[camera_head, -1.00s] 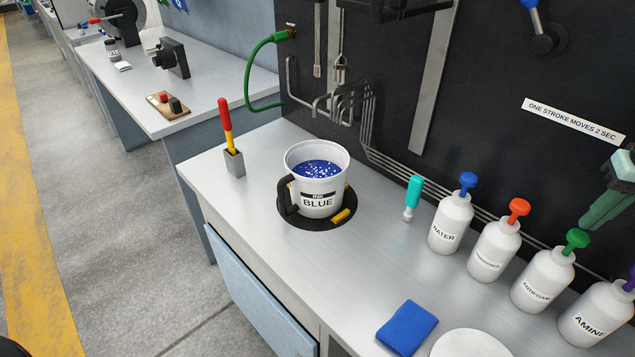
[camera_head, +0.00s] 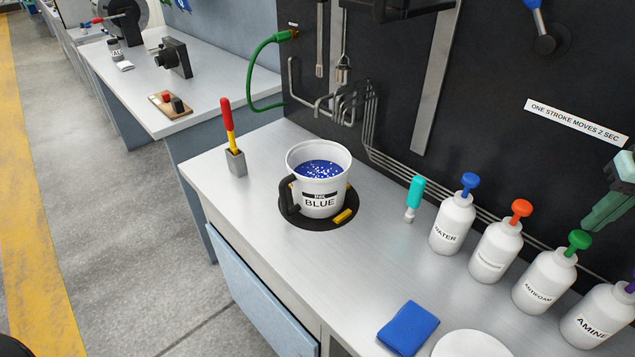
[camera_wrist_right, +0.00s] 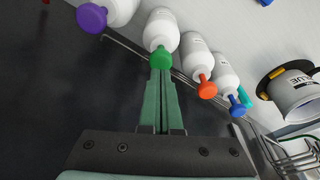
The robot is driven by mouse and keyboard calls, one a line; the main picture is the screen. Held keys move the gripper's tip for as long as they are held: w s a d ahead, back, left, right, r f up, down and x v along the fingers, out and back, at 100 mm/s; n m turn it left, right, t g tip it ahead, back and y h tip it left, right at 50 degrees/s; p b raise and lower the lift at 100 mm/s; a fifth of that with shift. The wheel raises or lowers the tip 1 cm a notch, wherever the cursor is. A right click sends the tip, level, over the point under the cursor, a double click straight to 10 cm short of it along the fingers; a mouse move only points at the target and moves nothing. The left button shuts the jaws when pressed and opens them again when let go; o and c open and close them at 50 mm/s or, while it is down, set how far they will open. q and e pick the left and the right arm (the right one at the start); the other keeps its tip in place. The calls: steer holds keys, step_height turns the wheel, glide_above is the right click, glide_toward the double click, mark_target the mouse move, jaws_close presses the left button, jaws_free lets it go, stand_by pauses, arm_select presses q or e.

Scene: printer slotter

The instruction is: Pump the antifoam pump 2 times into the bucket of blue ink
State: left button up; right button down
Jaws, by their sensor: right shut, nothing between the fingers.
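The antifoam pump bottle (camera_head: 546,281) is white with a green pump head (camera_head: 579,240) and stands on the bench at the right. The green head also shows in the right wrist view (camera_wrist_right: 161,58). The white bucket of blue ink (camera_head: 319,180), labelled BLUE, stands upright on a black round pad, with white specks or foam on the ink. My right gripper (camera_head: 588,224) is shut and empty, its green fingers pointing down just above and behind the green head. In the right wrist view its fingertips (camera_wrist_right: 160,74) line up with that head; I cannot tell if they touch. My left gripper is not in view.
The water bottle (camera_head: 453,223), an orange-topped bottle (camera_head: 494,251) and the amine bottle (camera_head: 598,315) stand in line with antifoam. A teal-handled tool (camera_head: 415,192), blue cloth (camera_head: 408,328) and white round item (camera_head: 470,344) lie nearby. The dark wall panel (camera_head: 490,70) rises behind.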

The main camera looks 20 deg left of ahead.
mark_target(583, 237)
steer(key=shift+f, duration=0.15)
steer(key=shift+f+b, duration=1.15)
steer(key=shift+f, duration=0.8)
steer(key=shift+r+p, duration=1.8)
steer(key=shift+r, duration=0.3)
steer(key=shift+f, duration=0.2)
